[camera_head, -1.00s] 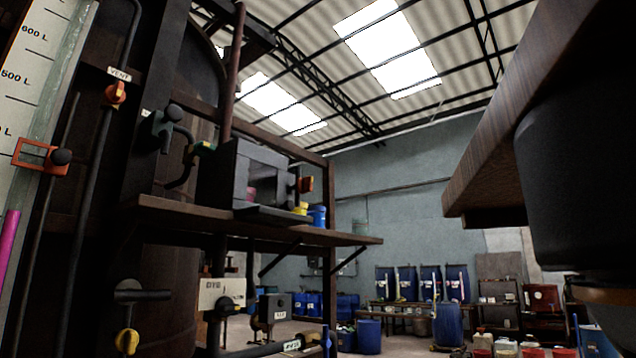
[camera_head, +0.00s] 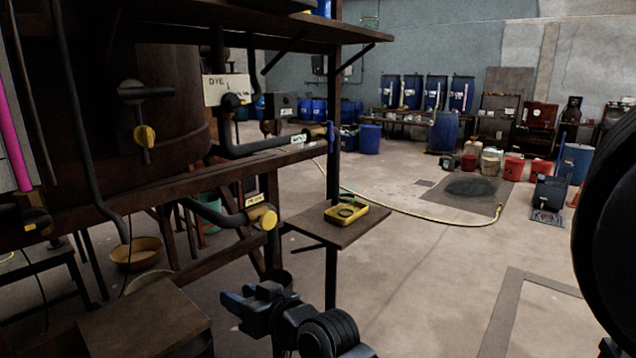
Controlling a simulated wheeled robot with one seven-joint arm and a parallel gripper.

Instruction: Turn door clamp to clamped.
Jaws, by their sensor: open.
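I cannot pick out a door clamp with certainty in this view. A black handle with a yellow knob (camera_head: 145,118) sits on the dark vat (camera_head: 70,90) at the upper left. A pipe with a small dark box and a blue lever (camera_head: 331,132) runs to its right, beside a white DYE sign (camera_head: 228,90). My gripper (camera_head: 243,302) is at the bottom centre, below and in front of the pipes, pointing left. It is open, empty and apart from everything.
A small shelf (camera_head: 318,229) holding a yellow tray (camera_head: 357,213) juts out just above and right of my gripper. A capped pipe end (camera_head: 264,216) sticks out left of it. A yellow hose (camera_head: 420,216) lies on the floor.

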